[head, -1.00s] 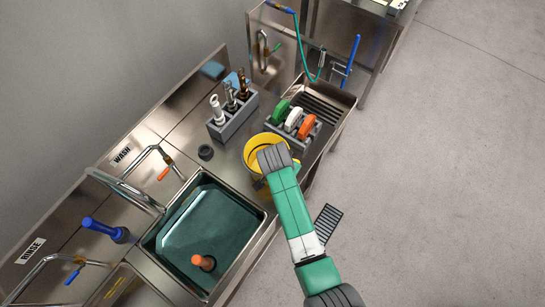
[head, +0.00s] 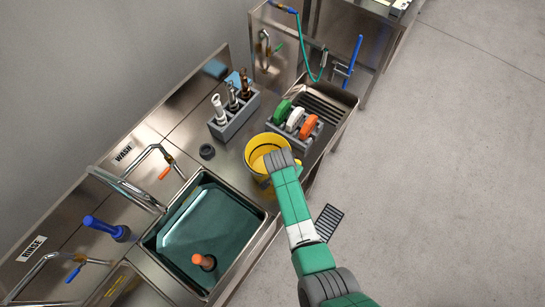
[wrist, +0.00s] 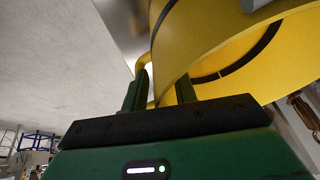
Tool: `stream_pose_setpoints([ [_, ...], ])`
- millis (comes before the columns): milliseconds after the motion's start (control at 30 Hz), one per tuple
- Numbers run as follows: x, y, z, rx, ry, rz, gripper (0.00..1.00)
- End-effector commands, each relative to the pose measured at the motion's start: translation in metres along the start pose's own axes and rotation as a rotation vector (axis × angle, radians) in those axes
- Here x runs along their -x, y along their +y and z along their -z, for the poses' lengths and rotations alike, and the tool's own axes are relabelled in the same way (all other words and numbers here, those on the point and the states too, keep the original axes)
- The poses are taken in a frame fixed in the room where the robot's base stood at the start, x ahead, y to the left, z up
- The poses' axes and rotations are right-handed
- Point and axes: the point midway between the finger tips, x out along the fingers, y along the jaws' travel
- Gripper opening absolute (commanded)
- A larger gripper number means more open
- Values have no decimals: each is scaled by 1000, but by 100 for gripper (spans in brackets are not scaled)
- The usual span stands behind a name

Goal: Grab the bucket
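The yellow bucket (head: 252,163) stands on the steel counter between the sink and the brush rack. In the wrist view its curved yellow wall (wrist: 195,45) fills the upper right, with a dark band. My gripper (wrist: 160,92) is at the bucket's near side, fingers pointing towards it. The two dark green fingers are apart. A yellow part of the bucket, perhaps its handle or edge, shows between them, with a bright gap beside it. Firm contact is not visible. In the head view my wrist covers the bucket's near right side and hides the fingertips.
A sink basin (head: 205,235) with an orange-topped plug lies left of the bucket. A rack (head: 305,135) with green, white and orange brushes stands close behind right. A grey holder (head: 234,120) with bottles is behind. Open floor (head: 450,200) lies right.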

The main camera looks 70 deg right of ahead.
Motion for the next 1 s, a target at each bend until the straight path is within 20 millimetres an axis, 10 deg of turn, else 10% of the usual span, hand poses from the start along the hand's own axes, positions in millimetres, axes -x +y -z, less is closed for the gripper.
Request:
stream_pose_setpoints([
  [133, 0, 0, 0, 0, 0, 0, 0],
  [833, 33, -4, 14, -1, 4, 3, 0],
  [1000, 50, 5, -20, 7, 2, 0, 0],
])
